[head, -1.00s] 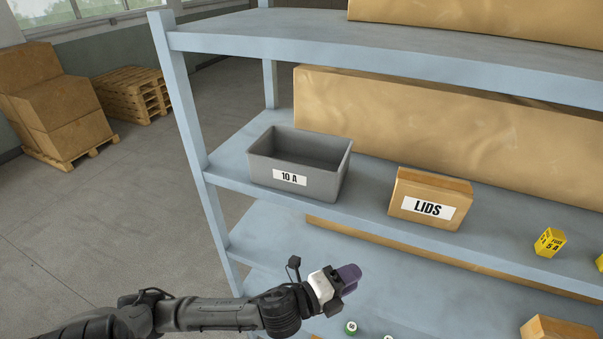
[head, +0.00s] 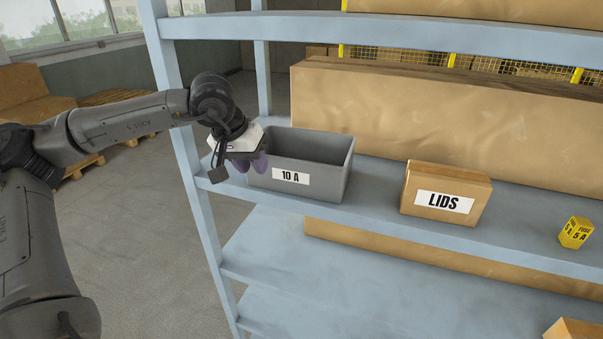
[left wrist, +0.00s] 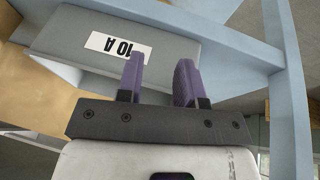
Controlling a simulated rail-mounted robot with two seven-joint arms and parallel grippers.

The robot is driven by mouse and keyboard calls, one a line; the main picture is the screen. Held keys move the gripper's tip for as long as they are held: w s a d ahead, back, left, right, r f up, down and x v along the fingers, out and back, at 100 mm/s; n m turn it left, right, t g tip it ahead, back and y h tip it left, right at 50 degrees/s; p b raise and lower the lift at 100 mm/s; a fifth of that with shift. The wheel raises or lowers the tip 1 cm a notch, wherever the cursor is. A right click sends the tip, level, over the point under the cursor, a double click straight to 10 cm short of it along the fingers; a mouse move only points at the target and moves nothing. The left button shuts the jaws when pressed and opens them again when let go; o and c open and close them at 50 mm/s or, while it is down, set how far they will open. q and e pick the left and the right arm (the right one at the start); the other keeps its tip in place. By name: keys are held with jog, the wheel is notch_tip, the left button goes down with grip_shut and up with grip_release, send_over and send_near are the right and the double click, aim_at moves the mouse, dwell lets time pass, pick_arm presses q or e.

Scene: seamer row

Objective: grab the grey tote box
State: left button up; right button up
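The grey tote box (head: 327,190), with a white "10 A" label, stands upright and open-topped on the blue shelf at its left end. It also shows in the left wrist view (left wrist: 180,53), where its label side faces my fingers. My left gripper (head: 253,166) is in front of the tote's left end, near its rim. Its two purple fingers (left wrist: 161,78) are apart with nothing between them in the left wrist view. They point at the tote; I cannot tell whether they touch it. The tote's left front corner is partly hidden by the gripper. My right gripper is not in view.
A "LIDS" carton (head: 444,193) stands right of the tote on the same shelf (head: 378,208). A yellow fuse box (head: 576,232) is farther right. A long brown carton (head: 430,122) is behind. The shelf's left post (head: 185,140) is close beside my left gripper.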

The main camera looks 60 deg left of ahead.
pick_arm(q)
jog(key=s+a+r+y, duration=0.2)
jog(key=s+a+r, duration=0.1)
jog(key=a, duration=0.1)
jog(key=shift+g, duration=0.4)
jog(key=w+a+p, duration=0.5)
jog(key=w+a, duration=0.1)
jog(key=shift+w+p, duration=0.2)
jog(key=shift+p, duration=0.1)
jog(key=shift+w+a+f+p, duration=0.15)
jog(key=shift+w+a+p, duration=0.2)
jog(key=shift+w+a, duration=0.2)
jog(key=shift+w+a+p, duration=0.2)
jog(key=shift+w+p, duration=0.05)
jog(key=shift+p, duration=0.1)
jog(key=shift+p+x, duration=0.3)
jog(key=shift+x, duration=2.3)
jog(key=shift+f, duration=0.25)
grip_shut()
